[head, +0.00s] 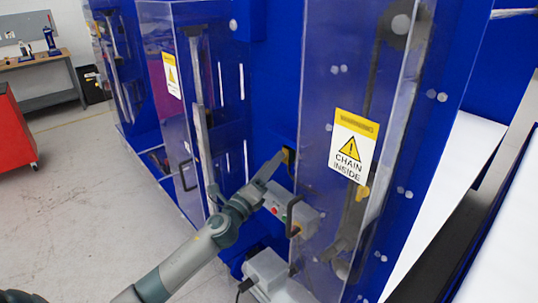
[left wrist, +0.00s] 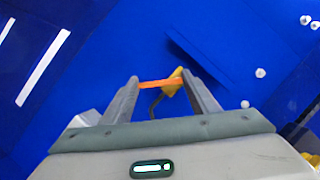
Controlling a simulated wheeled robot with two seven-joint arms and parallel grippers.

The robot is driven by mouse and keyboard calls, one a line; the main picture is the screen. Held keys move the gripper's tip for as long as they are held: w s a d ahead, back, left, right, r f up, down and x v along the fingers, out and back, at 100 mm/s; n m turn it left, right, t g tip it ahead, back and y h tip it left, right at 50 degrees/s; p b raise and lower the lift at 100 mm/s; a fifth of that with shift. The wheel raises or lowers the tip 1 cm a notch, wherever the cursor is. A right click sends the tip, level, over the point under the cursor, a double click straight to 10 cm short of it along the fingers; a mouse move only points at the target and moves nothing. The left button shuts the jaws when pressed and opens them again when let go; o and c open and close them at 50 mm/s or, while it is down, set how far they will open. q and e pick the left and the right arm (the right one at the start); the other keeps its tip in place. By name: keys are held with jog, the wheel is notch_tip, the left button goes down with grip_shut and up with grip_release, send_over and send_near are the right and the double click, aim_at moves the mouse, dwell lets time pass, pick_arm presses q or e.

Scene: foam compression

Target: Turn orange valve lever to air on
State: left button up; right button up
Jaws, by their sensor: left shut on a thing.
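The orange valve lever (left wrist: 157,84) shows in the left wrist view as a short bar lying between the two fingertips of my left gripper (left wrist: 160,82). A yellow valve part (left wrist: 173,84) is at the lever's right end, beside the right finger. In the head view my left gripper (head: 276,161) reaches the blue machine panel, and a small yellow-orange part (head: 289,156) shows at its tip. The left gripper is shut on the lever. The lever itself is mostly hidden by the gripper in the head view. My right gripper is in neither view.
A clear guard with a "CHAIN INSIDE" sign (head: 353,146) stands right of the gripper. A grey control box (head: 292,212) with buttons is just below it. Another clear guard (head: 180,110) is to the left. Open floor (head: 85,190) lies at left.

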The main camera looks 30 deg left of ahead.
pick_arm(q)
jog(key=n+g, duration=0.1)
jog(key=n, duration=0.2)
jog(key=d+n+g+y, duration=0.1)
jog(key=n, duration=0.1)
jog(key=n+y, duration=0.1)
jog(key=n, duration=0.2)
jog(key=shift+s+d+f+n+g, duration=0.2)
jog(key=shift+s+d+n+g, duration=0.1)
jog(key=shift+d+g, duration=0.1)
jog(key=o, duration=1)
jog(key=shift+o, duration=0.2)
jog(key=shift+a, duration=0.1)
jog(key=shift+s, duration=0.15)
